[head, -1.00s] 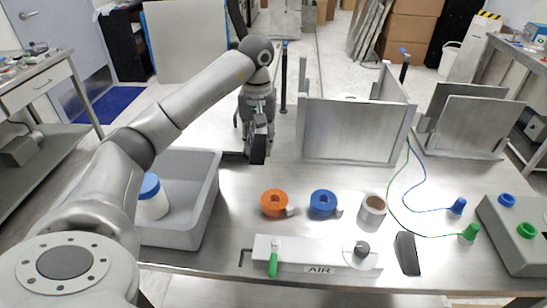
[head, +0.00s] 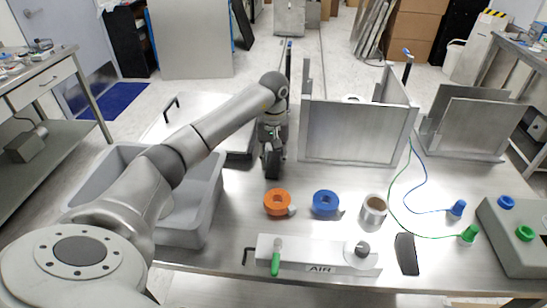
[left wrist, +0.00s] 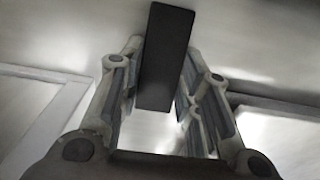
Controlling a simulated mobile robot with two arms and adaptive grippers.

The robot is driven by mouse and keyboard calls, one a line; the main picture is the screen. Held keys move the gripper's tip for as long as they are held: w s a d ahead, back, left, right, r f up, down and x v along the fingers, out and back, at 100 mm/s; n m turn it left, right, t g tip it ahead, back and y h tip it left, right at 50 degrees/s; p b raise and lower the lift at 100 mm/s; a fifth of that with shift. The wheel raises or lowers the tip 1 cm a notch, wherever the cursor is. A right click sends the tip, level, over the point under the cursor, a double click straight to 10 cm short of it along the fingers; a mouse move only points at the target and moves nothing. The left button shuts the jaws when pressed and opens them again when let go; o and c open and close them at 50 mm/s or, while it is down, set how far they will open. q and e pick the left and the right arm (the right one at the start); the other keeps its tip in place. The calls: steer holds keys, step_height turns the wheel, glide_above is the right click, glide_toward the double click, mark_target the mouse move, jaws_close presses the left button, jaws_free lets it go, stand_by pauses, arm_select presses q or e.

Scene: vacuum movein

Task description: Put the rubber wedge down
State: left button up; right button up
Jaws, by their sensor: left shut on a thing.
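My left gripper (head: 272,146) is shut on a black rubber wedge (head: 272,165), which points down over the steel table (head: 340,190), left of the metal box. In the left wrist view the wedge (left wrist: 165,60) sits between the two fingers (left wrist: 160,100), a bright metal surface beyond it. I cannot tell whether its tip touches the table. A second dark wedge-shaped piece (head: 406,254) lies near the table's front edge on the right. My right gripper is not in view.
A grey bin (head: 206,203) is left. A flat panel with a black handle (head: 171,103) lies behind my arm.

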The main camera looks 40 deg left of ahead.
arm_select(q)
steer(key=o, duration=0.6)
steer(key=shift+f, duration=0.15)
steer(key=o, duration=0.4)
